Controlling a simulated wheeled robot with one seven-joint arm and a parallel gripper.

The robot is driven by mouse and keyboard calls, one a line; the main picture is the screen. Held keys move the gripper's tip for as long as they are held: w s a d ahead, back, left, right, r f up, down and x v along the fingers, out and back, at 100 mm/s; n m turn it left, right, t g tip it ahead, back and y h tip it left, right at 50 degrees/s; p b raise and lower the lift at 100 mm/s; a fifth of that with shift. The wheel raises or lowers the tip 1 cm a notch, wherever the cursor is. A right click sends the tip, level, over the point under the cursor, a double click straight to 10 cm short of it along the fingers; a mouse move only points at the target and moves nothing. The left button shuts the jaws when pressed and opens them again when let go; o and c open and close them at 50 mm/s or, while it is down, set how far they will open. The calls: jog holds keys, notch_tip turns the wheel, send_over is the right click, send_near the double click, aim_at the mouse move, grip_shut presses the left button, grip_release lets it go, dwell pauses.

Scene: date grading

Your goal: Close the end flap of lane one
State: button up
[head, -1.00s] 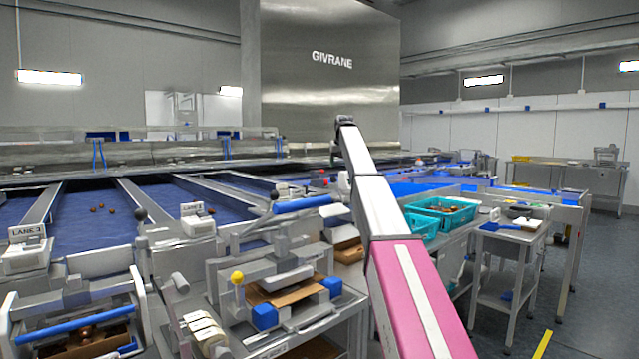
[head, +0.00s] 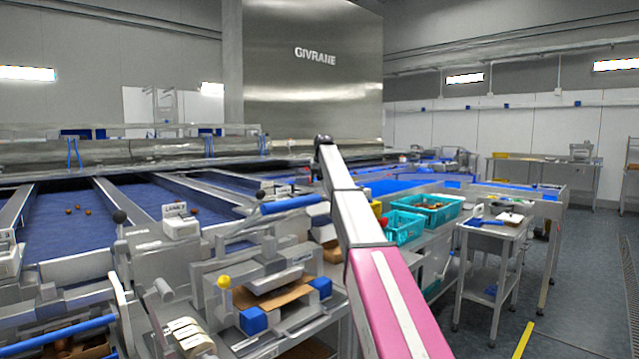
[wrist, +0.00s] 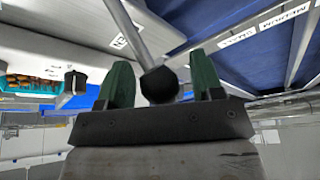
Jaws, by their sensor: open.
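My gripper (head: 323,142) is at the far end of my raised arm in the head view, small and dark there. In the wrist view its two green fingers (wrist: 160,85) are apart. A black ball knob (wrist: 159,84) on a grey rod (wrist: 140,38) shows between them, with no finger clearly touching it. In the head view a dark knob (head: 260,195) stands beside a small lane label (head: 276,189), left of my arm; its lettering is too small to read surely. I cannot tell whether both views show the same knob. The lane-one end flap is not clearly distinguishable.
The lane 2 label (head: 178,210) and another black knob (head: 120,216) stand farther left. A blue bar (head: 292,204) and a yellow knob (head: 224,282) are near my arm. Teal crates (head: 404,226) and a trolley (head: 492,232) stand right; clear floor lies beyond.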

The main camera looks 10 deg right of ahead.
jog(key=shift+w+f, duration=0.25)
jog(key=shift+f, duration=0.3)
grip_shut()
jog(key=shift+s, duration=0.1)
jog(key=shift+s+d+r+t+y, duration=0.55)
jog(key=shift+s+t+y, duration=0.05)
jog(key=shift+s+t, duration=0.2)
jog(key=s+t, duration=0.1)
jog(key=s+d+r+t+y, duration=0.1)
jog(key=s+d+t+y, duration=0.1)
jog(key=shift+s+d+r+m+t, duration=0.15)
jog(key=shift+s+r+m+t, duration=0.15)
jog(key=shift+m, duration=0.1)
jog(key=s+d+f+t+y, duration=0.1)
jog(key=s+d+t+y, duration=0.1)
jog(key=s+d, duration=0.2)
jog(key=shift+s+t, duration=0.3)
jog(key=shift+s, duration=0.3)
jog(key=shift+d, duration=0.15)
